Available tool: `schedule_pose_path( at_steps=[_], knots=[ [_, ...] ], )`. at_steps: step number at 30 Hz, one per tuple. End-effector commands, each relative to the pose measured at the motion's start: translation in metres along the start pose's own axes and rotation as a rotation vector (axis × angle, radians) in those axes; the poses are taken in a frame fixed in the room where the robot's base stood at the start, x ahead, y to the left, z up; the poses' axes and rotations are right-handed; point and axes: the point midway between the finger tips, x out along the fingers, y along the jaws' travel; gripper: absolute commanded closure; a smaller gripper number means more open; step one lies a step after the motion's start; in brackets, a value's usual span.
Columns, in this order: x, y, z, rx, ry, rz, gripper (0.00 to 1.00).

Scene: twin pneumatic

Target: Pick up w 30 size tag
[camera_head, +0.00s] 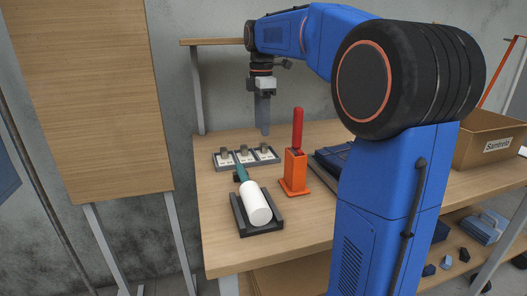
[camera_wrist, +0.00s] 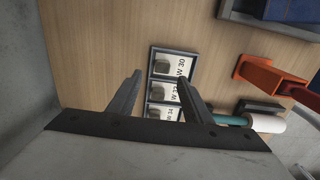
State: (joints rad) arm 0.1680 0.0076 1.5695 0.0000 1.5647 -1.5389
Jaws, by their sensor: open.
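The W 30 size tag (camera_wrist: 183,68) is a white card with a grey block on it, at the upper end of a dark tray (camera_head: 247,167) in the wrist view. Two more tags, W 32 (camera_wrist: 175,93) and one that seems to read W 34 (camera_wrist: 170,114), lie below it. My gripper (camera_wrist: 159,77) is open and empty, its fingertips apart on either side of the tag row in the picture. In the head view my gripper (camera_head: 265,132) points down above the table, near the tray's right end. The exact height above the tags cannot be told.
An orange stand with a red handle (camera_head: 297,135) is right of the tray. A white roller with a teal handle (camera_head: 257,205) lies in a dark cradle in front. A cardboard box (camera_head: 488,140) is at the far right of the wooden table (camera_head: 213,215).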

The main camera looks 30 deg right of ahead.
Motion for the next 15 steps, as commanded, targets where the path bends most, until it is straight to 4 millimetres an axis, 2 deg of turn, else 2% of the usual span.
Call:
schedule_pose_path(
  at_steps=[7,15],
  knots=[
    [0.016,-0.002,0.001,0.000,0.000,-0.001,0.55],
    [0.051,-0.004,0.004,0.000,0.000,-0.001,0.55]
  ],
)
